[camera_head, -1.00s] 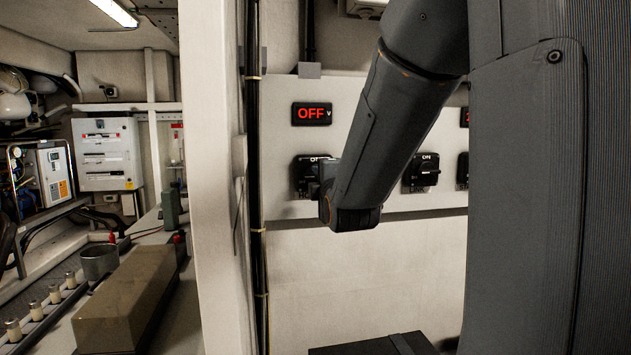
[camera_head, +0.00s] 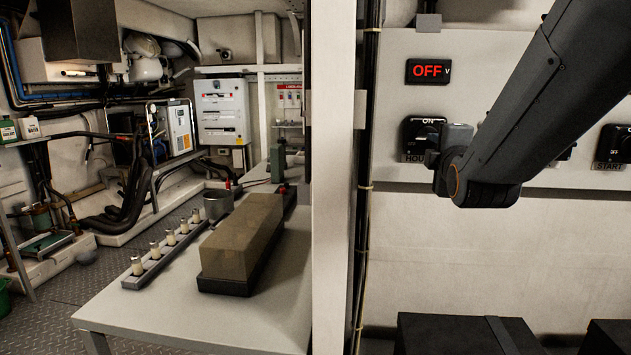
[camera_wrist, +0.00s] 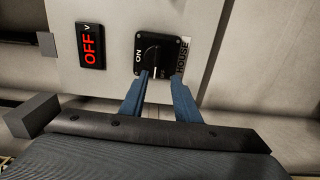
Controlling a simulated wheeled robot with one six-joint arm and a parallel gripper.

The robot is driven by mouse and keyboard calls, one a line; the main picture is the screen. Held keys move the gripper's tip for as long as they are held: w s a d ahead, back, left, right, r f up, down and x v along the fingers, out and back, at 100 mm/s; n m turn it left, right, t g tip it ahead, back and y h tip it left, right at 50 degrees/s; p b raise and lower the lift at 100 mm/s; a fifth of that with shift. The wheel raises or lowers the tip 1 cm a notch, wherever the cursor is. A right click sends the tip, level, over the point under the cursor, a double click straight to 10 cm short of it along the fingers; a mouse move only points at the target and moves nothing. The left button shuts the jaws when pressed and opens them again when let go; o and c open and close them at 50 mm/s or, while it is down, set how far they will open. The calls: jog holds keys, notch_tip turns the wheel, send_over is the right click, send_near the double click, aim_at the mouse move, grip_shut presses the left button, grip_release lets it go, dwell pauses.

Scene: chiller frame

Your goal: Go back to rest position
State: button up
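My gripper (camera_wrist: 158,78) shows in the wrist view as two blue fingers spread apart, with nothing between them. It is in front of the lower part of the black HOUSE rotary switch (camera_wrist: 163,55). Whether the fingertips touch the switch I cannot tell. In the head view my arm reaches in from the upper right, and its wrist covers the right side of the same switch (camera_head: 418,138); the fingers are hidden there. A display reading a red OFF (camera_head: 428,71) sits above the switch.
A START switch (camera_head: 611,147) is further right on the pale panel (camera_head: 480,95). Black boxes (camera_head: 455,335) stand below. Open floor (camera_head: 60,315) lies left.

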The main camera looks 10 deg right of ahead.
jog(key=s+a+f+m+g+y+p, duration=0.1)
jog(key=s+a+f+m+g, duration=0.15)
jog(key=f, duration=0.45)
jog(key=s+a+f+m+g+y, duration=0.2)
jog(key=a+f+m+g, duration=0.15)
jog(key=f, duration=0.25)
jog(key=s+a+f+m+g+y+p, duration=0.1)
jog(key=s+a+f+m+g, duration=0.2)
jog(key=f, duration=0.4)
jog(key=s+a+f+m+g, duration=0.3)
jog(key=s+a+f+g, duration=0.1)
jog(key=s, duration=0.4)
jog(key=s+a+f+m+g+y+p, duration=0.1)
jog(key=s+a+f+m+g, duration=0.2)
jog(key=s, duration=0.6)
jog(key=shift+s+a+f+g, duration=0.2)
jog(key=shift+a+f+g, duration=0.35)
jog(key=shift+f+g, duration=0.05)
